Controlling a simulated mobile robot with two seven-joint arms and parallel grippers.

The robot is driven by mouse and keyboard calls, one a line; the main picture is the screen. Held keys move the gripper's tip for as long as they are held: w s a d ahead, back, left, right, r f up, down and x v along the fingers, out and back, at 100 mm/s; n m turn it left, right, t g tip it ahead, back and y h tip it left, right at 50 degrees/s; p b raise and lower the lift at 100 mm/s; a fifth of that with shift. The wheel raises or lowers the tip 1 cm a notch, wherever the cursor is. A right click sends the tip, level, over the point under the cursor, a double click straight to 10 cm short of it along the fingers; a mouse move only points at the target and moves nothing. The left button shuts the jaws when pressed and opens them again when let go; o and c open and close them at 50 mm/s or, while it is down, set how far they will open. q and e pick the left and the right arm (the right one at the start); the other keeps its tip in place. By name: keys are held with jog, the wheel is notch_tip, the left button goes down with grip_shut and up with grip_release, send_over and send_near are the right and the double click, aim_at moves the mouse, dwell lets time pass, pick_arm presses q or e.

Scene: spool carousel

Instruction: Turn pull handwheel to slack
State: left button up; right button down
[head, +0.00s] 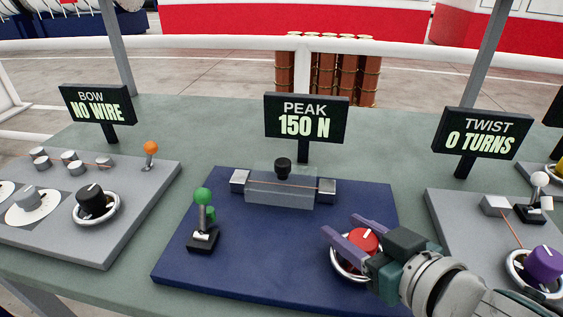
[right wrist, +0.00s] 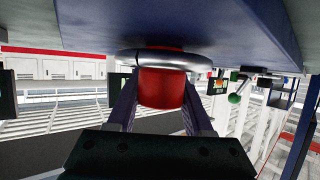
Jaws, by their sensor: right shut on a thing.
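The pull handwheel is a red knob (head: 364,241) inside a silver ring on the right side of the dark blue plate (head: 230,265). My right gripper (head: 350,238) has its purple fingers around the red knob. In the right wrist view the fingers sit on both sides of the red knob (right wrist: 163,86), shut on it, with the silver ring beyond. The knob's white pointer mark shows in the head view. A sign (head: 306,116) behind the plate reads PEAK 150 N. My left gripper is not in view.
A green-knobbed lever (head: 203,208) stands on the blue plate's left. A clamp block with a black knob (head: 283,170) is at its back. Left is a grey panel with a black knob (head: 92,202); right is one with a purple knob (head: 544,264).

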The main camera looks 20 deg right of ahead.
jog(key=shift+r, duration=0.1)
jog(key=shift+a+n+y+p, duration=0.1)
jog(key=shift+n+y+p, duration=0.4)
jog(key=shift+n+y, duration=0.25)
jog(key=shift+a+n+g+y, duration=0.1)
jog(key=shift+n+g+y, duration=0.2)
jog(key=shift+n+y, duration=0.4)
jog(key=shift+s+a+n+g+y, duration=0.15)
jog(key=shift+n+g+y, duration=0.2)
jog(key=shift+n+y, duration=0.4)
jog(key=shift+a+n+g+y, duration=0.15)
jog(key=shift+n+g+y, duration=0.3)
jog(key=shift+y, duration=0.35)
jog(key=shift+a+n, duration=0.1)
jog(key=shift+n, duration=0.15)
jog(key=shift+y, duration=0.3)
jog(key=shift+c, duration=1.5)
grip_release()
jog(key=shift+s, duration=0.15)
